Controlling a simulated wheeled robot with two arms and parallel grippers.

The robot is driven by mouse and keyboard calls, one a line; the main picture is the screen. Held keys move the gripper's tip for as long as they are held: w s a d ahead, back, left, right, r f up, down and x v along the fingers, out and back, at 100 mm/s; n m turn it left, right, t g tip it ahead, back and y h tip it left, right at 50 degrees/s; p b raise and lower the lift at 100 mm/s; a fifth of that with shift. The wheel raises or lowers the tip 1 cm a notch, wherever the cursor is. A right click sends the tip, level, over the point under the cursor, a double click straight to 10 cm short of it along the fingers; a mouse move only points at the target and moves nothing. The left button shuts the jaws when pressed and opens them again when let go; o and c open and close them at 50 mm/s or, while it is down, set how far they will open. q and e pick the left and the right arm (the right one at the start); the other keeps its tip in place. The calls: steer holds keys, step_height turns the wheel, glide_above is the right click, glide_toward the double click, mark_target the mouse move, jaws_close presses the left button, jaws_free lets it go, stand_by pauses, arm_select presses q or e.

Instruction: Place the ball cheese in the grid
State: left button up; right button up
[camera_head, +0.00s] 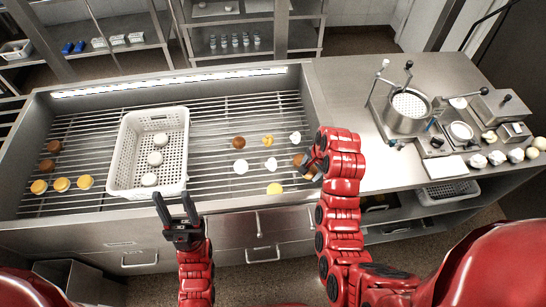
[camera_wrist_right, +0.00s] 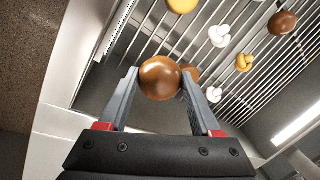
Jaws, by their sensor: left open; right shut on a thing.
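My right gripper (camera_wrist_right: 158,84) is shut on a glossy brown ball (camera_wrist_right: 160,78). In the head view my right gripper (camera_head: 310,170) is at the right end of the metal grid (camera_head: 215,115), and its fingers largely hide the held ball. Another brown ball (camera_wrist_right: 190,72) lies just behind the held one, partly covered by it. In the wrist view the held ball appears above the grid's near right edge; its exact height is unclear. My left gripper (camera_head: 178,212) is open and empty in front of the white basket.
A white perforated basket (camera_head: 120,150) on the grid holds three white pieces. Yellow (camera_head: 274,188), white (camera_head: 240,166) and brown (camera_head: 238,142) pieces lie right of it. Several brown and yellow pieces (camera_head: 61,184) lie left. A pot (camera_head: 408,112) and tools stand on the right counter.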

step_height(320, 180, down, 2)
steer(key=shift+s+f+b, duration=0.15)
steer(key=shift+f+b, duration=0.05)
steer(key=shift+b, duration=0.85)
steer(key=x, duration=0.1)
steer(key=p+x, duration=0.1)
steer(key=x, duration=0.1)
steer(key=shift+s+d+f, duration=0.25)
steer(key=shift+f, duration=0.05)
steer(key=shift+f+p, duration=0.55)
steer(key=shift+f, duration=0.1)
steer(key=shift+p+x, duration=0.45)
steer(key=shift+x, duration=0.5)
steer(key=shift+s+d+f, duration=0.1)
steer(key=shift+s+f, duration=0.05)
steer(key=shift+f, duration=0.3)
steer(key=shift+f, duration=0.1)
